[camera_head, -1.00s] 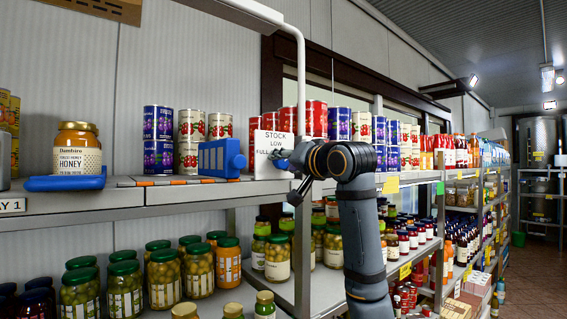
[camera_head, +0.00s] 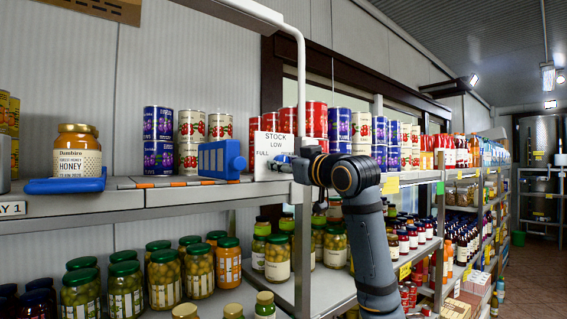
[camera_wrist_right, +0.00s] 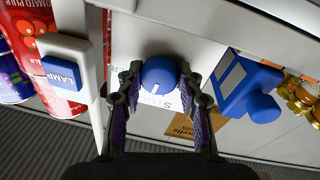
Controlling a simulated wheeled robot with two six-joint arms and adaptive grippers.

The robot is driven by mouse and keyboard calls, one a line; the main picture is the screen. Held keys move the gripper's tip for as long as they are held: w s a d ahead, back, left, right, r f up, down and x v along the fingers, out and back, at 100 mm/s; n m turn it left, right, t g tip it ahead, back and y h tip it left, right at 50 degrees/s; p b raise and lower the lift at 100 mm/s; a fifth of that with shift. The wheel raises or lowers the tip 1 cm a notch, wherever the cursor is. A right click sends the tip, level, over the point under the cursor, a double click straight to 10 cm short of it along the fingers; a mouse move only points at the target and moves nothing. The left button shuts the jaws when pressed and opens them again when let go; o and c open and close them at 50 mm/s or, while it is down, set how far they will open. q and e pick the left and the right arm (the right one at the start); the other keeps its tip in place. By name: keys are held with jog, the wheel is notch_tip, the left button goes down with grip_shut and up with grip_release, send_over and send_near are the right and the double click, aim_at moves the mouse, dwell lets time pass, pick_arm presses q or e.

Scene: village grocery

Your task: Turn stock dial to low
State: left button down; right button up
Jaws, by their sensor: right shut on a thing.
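The stock dial is a round blue knob (camera_wrist_right: 160,70) with a short white mark near its lower edge in the right wrist view, on the side of the partly visible lettering. It sits on a white plate (camera_head: 262,142) that reads STOCK, LOW and FULL in the head view. My right gripper (camera_wrist_right: 160,84) is shut on the knob, a finger on either side. In the head view my right gripper (camera_head: 286,161) covers the plate's lower right, so the knob's pointer cannot be read there. My left gripper is not in view.
A blue box-shaped device with a round knob (camera_head: 222,158) stands left of the plate. A honey jar (camera_head: 78,152) sits on a blue tray (camera_head: 64,186). A blue LAMP button (camera_wrist_right: 61,73) and tomato cans (camera_wrist_right: 25,30) are close by. Jars fill the lower shelf.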

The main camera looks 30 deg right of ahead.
jog(key=shift+f+n, duration=0.15)
jog(key=shift+n, duration=0.45)
jog(key=o, duration=1.2)
jog(key=shift+s, duration=0.15)
jog(key=shift+c, duration=0.2)
